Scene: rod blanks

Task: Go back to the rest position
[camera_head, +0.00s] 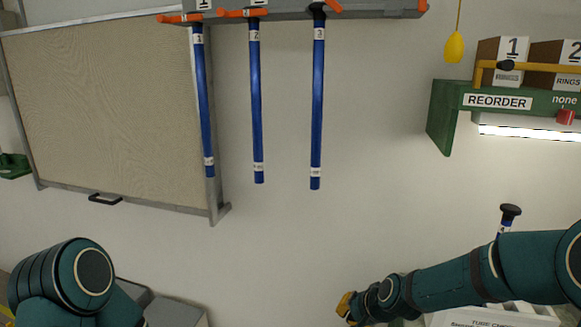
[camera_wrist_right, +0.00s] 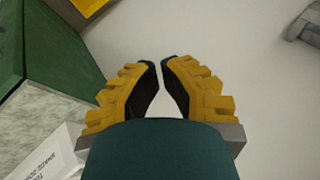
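My right arm reaches in from the right in the head view, with its yellow gripper (camera_head: 345,307) low near the bottom centre. In the right wrist view the two yellow fingers with black pads (camera_wrist_right: 160,64) lean together, tips almost meeting, with nothing between them. My left arm shows only as rounded teal links at lower left; its gripper is not visible. Three blue rods, numbered 1 (camera_head: 205,95), 2 (camera_head: 256,100) and 3 (camera_head: 317,95), hang from a grey rack (camera_head: 370,10) at the top, well clear of my right gripper.
A black-knobbed blue piece (camera_head: 510,211) stands partly hidden behind my right arm. Below the arm is a white labelled box (camera_head: 490,316). A green reorder shelf (camera_head: 442,115) with boxes is at upper right. A framed tan board (camera_head: 105,110) is at left. The centre is free.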

